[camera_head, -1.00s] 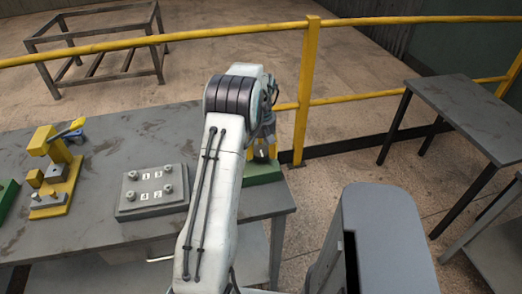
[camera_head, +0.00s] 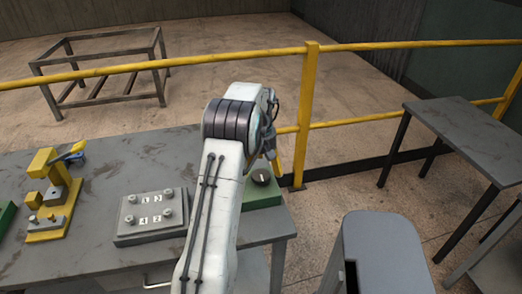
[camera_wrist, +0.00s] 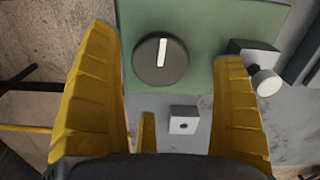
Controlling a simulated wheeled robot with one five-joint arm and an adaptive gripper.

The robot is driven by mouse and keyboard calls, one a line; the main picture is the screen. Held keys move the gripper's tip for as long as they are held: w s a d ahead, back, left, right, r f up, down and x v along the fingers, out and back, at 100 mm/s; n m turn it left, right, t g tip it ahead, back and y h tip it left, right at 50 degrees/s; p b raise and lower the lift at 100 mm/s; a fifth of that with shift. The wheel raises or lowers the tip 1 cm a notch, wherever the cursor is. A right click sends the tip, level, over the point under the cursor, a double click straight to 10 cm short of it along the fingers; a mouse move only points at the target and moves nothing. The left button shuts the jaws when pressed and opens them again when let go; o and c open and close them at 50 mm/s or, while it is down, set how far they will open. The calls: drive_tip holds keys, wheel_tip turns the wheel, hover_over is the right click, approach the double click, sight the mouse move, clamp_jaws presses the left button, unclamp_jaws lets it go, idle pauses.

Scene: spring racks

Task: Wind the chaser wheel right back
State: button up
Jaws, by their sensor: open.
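A dark round knob (camera_wrist: 160,60) with a white pointer line sits on a green plate (camera_wrist: 215,25) in the wrist view. It is the likeliest chaser wheel, but no label shows. The pointer stands nearly straight up in that picture. In the head view the knob (camera_head: 261,177) sits on a green block (camera_head: 262,194) at the table's right end. My gripper (camera_wrist: 167,42) is open, with a yellow finger on either side of the knob in the picture. I cannot tell its height above the knob; no contact shows.
A small pale block (camera_wrist: 184,120) and a block with a round peg (camera_wrist: 262,75) lie near the plate. On the table (camera_head: 110,175) stand a numbered grey box (camera_head: 152,214) and a yellow fixture (camera_head: 52,195). A yellow railing (camera_head: 230,59) runs behind.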

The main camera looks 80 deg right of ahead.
sight(261, 174)
wheel_tip(261, 174, up, 9)
idle(0.4)
drive_tip(key=shift+f, duration=0.1)
